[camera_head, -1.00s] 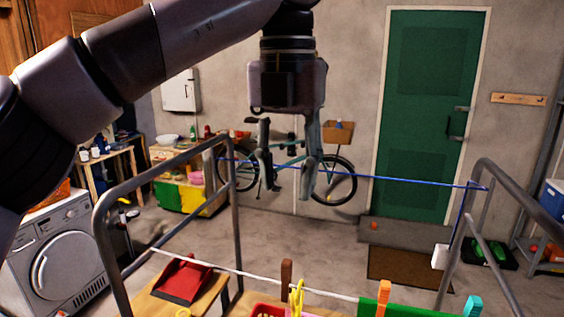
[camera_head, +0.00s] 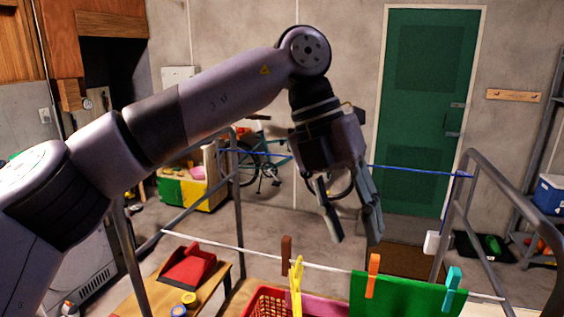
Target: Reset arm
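My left arm comes in from the left of the head view and arches over the drying rack. My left gripper (camera_head: 350,226) hangs at the centre right, fingers pointing down. Its fingers are apart and nothing is between them. It is in the air above the rack's white line, in front of the blue line. My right gripper is not in view.
A metal drying rack (camera_head: 130,262) carries a blue line (camera_head: 420,170) and a white line (camera_head: 225,245). A green cloth (camera_head: 400,298) hangs with an orange clothespin (camera_head: 373,275) and a teal one (camera_head: 452,287). A red basket (camera_head: 262,302) and red dustpan (camera_head: 188,268) stand below. A green door (camera_head: 428,110) is behind.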

